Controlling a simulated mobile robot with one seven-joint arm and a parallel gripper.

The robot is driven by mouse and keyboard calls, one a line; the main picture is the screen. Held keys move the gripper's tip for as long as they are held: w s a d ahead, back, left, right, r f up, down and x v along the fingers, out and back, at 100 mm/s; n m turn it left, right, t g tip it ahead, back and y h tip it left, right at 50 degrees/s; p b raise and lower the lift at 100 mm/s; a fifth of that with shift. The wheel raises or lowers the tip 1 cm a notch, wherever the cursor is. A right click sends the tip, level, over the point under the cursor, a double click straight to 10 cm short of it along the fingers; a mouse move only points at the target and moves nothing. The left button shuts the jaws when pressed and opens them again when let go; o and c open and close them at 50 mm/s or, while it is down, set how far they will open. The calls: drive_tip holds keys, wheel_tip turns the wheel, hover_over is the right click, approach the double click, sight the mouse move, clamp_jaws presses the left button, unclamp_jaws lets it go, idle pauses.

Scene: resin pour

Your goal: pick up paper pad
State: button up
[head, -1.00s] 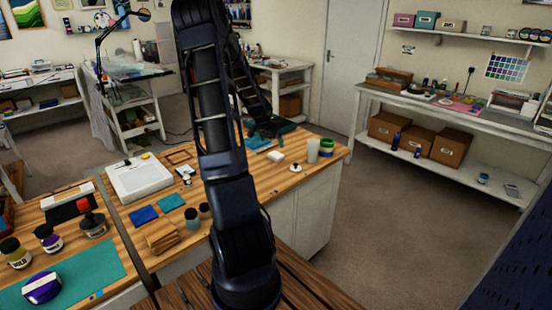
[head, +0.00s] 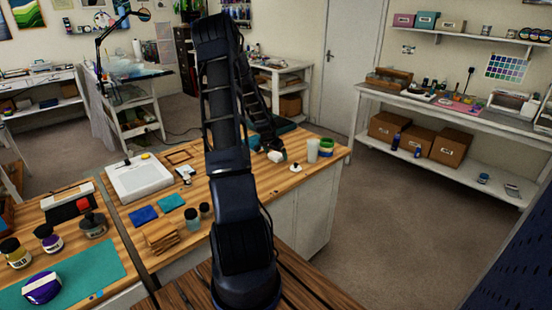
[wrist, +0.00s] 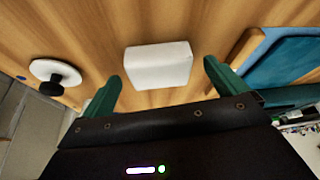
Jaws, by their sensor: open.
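The paper pad (wrist: 158,64), a small white block, lies on the wooden table top in the wrist view. In the head view the pad (head: 276,156) is near the right end of the table, right at my gripper (head: 271,146). In the wrist view my gripper (wrist: 162,74) is open, with its two green fingers apart. The fingertips point toward the pad, one toward each side of its near edge. Nothing is held. I cannot tell how high the fingertips are above the table.
A white disc with a black knob (wrist: 56,74) lies left of the pad in the wrist view. A wooden-edged tray with a blue inside (wrist: 282,60) is on the right. In the head view a translucent cup (head: 312,150) and stacked tape rolls (head: 327,147) stand right of the pad.

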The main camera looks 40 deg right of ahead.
drive_tip(key=c, duration=1)
drive_tip(key=shift+c, duration=0.2)
